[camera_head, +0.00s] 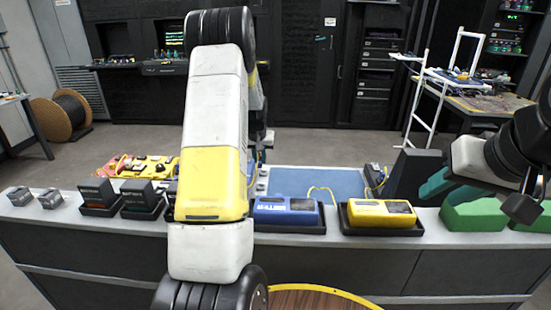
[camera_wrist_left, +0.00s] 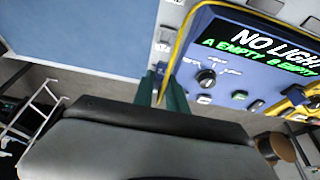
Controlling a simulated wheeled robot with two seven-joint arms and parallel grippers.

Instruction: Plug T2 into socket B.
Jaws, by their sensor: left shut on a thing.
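My left gripper (camera_wrist_left: 164,92), with dark green fingers, is shut on a thin yellow cable (camera_wrist_left: 178,48) in the left wrist view. The cable end between the fingers is hidden, and I cannot read a T2 label. Beside it is a blue tester (camera_wrist_left: 224,98) with a knob and a screen reading "NO LIGH", "A EMPTY" and "B EMPTY". Socket B cannot be made out. In the head view my left arm covers the tester and most of the left gripper. My right gripper (camera_head: 437,184), with teal fingers, is at the right by the green blocks; its jaw opening is unclear.
On the grey counter stand a blue box (camera_head: 287,204) and a yellow box (camera_head: 380,207) in black trays. Green foam blocks (camera_head: 475,216) lie at the right. A blue mat (camera_head: 300,180) lies behind. A yellow device (camera_head: 135,164) and black holders (camera_head: 98,191) are at the left.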

